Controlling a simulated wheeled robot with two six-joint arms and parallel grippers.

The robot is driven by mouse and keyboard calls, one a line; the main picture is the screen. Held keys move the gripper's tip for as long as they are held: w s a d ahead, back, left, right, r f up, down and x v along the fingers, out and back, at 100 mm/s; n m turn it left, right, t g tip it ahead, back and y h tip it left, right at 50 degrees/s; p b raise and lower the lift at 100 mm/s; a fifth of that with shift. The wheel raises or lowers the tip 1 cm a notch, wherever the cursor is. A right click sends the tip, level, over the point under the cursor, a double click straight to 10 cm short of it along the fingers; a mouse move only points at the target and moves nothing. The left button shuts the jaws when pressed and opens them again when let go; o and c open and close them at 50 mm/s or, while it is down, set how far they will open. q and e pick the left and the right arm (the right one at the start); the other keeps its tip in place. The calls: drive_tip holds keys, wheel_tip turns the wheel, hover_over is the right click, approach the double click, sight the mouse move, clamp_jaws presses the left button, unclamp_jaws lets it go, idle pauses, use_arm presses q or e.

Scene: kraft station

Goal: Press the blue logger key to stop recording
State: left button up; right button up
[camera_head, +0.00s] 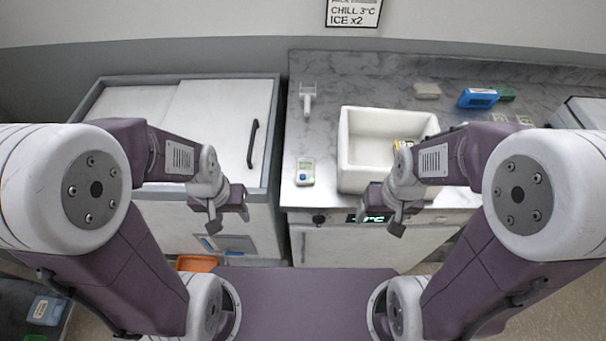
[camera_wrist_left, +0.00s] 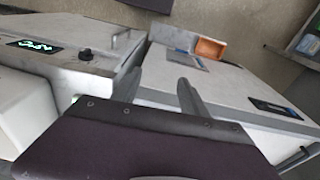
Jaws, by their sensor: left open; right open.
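The logger (camera_head: 305,171) is a small white handheld unit with a greenish screen and a blue key (camera_head: 303,178) on its lower part. It lies on the marble counter near the front edge, left of the white box. My left gripper (camera_head: 230,214) is open and empty, left of the logger and apart from it, in front of the chest freezer. It also shows in the left wrist view (camera_wrist_left: 165,95), where the logger is not seen. My right gripper (camera_head: 393,219) is open and empty, in front of the counter below the white box.
An open white box (camera_head: 350,160) stands on the counter. A white scanner-like tool (camera_head: 308,97) lies behind the logger. Blue (camera_head: 478,98) and green packs lie at the back right. A chest freezer (camera_head: 222,115) with a dark handle stands left. An orange bin (camera_head: 197,263) is low down.

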use_arm(q)
clamp_jaws()
idle(1.5)
